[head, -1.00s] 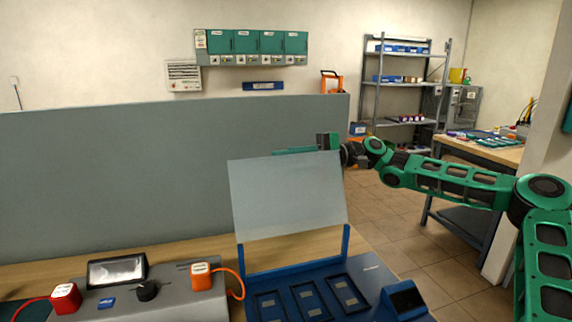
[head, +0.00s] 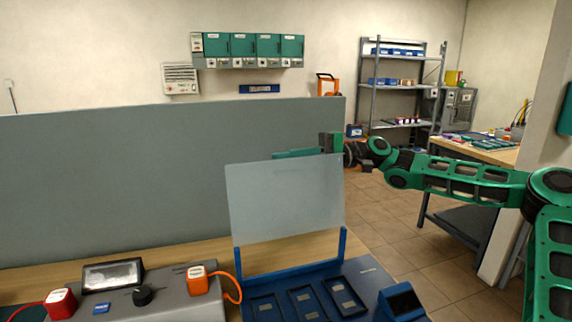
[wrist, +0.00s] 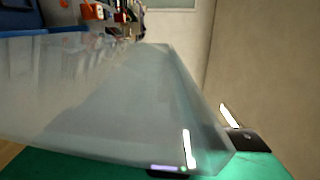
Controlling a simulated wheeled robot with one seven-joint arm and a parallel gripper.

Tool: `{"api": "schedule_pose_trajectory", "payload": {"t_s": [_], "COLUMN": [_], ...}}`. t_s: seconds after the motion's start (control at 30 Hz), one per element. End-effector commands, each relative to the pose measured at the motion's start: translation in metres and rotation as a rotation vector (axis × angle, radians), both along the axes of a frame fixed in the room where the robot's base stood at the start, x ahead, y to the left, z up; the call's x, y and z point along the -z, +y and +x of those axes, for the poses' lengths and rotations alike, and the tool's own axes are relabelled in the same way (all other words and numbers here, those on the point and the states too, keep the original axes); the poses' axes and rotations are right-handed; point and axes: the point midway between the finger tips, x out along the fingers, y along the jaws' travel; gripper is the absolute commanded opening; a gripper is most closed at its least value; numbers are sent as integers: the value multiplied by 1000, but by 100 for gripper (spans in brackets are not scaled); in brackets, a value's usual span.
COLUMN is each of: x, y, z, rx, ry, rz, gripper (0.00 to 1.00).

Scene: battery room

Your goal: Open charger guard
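The charger guard (head: 286,200) is a clear, whitish panel standing raised on blue side arms, tilted slightly, above the blue charger base (head: 370,275). The base's open bays show below it. My gripper (head: 322,147) is at the panel's top right edge, with a green part reaching left along and just behind that edge. In the wrist view the panel (wrist: 110,95) fills the middle, close above the green gripper body. I cannot tell whether the fingers touch the panel or how far apart they are.
A grey partition (head: 120,180) stands behind the bench. A grey console (head: 165,295) with a red plug (head: 60,303) and an orange plug (head: 197,279) is left of the charger. The floor (head: 400,225) is clear to the right, before a second workbench (head: 470,150).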

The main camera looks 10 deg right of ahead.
Motion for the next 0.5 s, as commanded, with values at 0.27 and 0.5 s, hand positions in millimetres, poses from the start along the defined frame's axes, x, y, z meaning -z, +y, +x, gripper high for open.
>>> {"api": "schedule_pose_trajectory", "payload": {"t_s": [0.27, 0.5], "x": [-2, -2], "y": [0, -16], "z": [0, 5], "rx": [1, 5], "ry": [-1, -2], "rz": [3, 5], "gripper": [28, 28]}}
